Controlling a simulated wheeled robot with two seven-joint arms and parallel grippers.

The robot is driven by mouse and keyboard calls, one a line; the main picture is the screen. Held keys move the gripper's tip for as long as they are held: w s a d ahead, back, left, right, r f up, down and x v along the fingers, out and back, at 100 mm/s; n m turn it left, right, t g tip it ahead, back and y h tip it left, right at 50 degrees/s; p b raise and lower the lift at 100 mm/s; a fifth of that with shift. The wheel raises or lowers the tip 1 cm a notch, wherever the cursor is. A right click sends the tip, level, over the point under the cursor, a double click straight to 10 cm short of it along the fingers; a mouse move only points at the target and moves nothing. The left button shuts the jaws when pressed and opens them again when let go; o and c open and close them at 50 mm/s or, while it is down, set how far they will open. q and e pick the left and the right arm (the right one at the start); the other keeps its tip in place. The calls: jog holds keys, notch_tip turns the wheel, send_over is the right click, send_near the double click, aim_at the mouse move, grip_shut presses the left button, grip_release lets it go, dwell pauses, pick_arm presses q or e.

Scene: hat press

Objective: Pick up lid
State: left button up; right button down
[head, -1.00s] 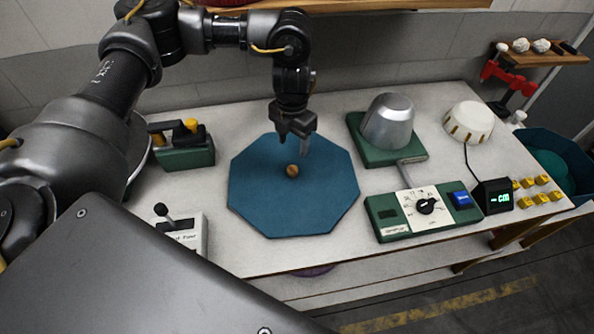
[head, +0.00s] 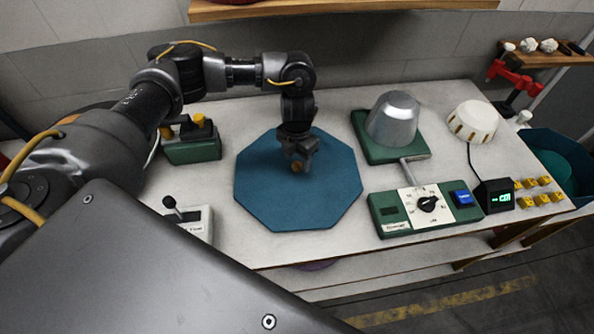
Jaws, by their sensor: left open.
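A dark teal octagonal lid (head: 265,205) lies flat on the light worktable. A small round orange-brown knob (head: 297,167) sits near its middle. My left gripper (head: 298,164) is open and low over the lid, with its fingers pointing down at the knob. The fingers partly hide the knob, and I cannot tell whether they touch it. My right gripper is not in view.
A silver domed hat form (head: 393,119) on a green base stands right of the lid, with a green control box (head: 412,211) in front. A white round piece (head: 472,122) is farther right. A green device (head: 191,147) and a lever box (head: 188,220) stand left.

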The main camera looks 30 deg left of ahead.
pick_arm(q)
notch_tip(320, 180, down, 2)
grip_shut()
dwell(0.5)
